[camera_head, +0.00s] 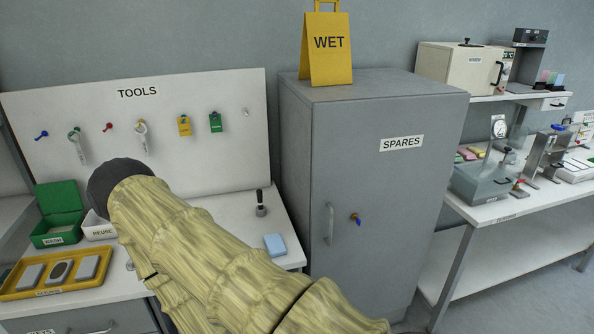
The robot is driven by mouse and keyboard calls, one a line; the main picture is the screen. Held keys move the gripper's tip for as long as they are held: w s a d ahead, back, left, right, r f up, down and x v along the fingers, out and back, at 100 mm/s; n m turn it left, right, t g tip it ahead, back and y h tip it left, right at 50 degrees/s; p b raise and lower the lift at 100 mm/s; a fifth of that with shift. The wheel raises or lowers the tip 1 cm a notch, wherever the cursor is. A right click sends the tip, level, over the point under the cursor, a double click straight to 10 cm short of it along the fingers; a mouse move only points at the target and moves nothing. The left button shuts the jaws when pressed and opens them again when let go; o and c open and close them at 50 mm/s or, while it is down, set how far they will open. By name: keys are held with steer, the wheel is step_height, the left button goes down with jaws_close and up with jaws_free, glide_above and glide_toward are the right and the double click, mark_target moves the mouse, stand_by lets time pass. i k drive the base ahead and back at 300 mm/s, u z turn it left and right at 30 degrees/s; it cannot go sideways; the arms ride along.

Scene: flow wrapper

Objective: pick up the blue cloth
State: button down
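A small light-blue folded piece, which looks like the blue cloth (275,244), lies flat on the right end of the white workbench (225,205), near its front edge. It is fully visible and nothing touches it. My arm, in a yellowish sleeve with a dark rounded end, crosses the view from the lower right to the bench's left half. My arm passes to the left of the cloth. My gripper itself does not show in this view.
A dark-handled tool (261,203) stands behind the cloth. The grey SPARES cabinet (372,200) rises close on the right, with a yellow WET sign (327,48) on top. A yellow tray (57,273) and an open green box (58,215) are at the left.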

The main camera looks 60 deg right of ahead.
mark_target(276, 246)
steer(key=z, duration=0.1)
steer(key=i, duration=0.45)
steer(key=z, duration=1.75)
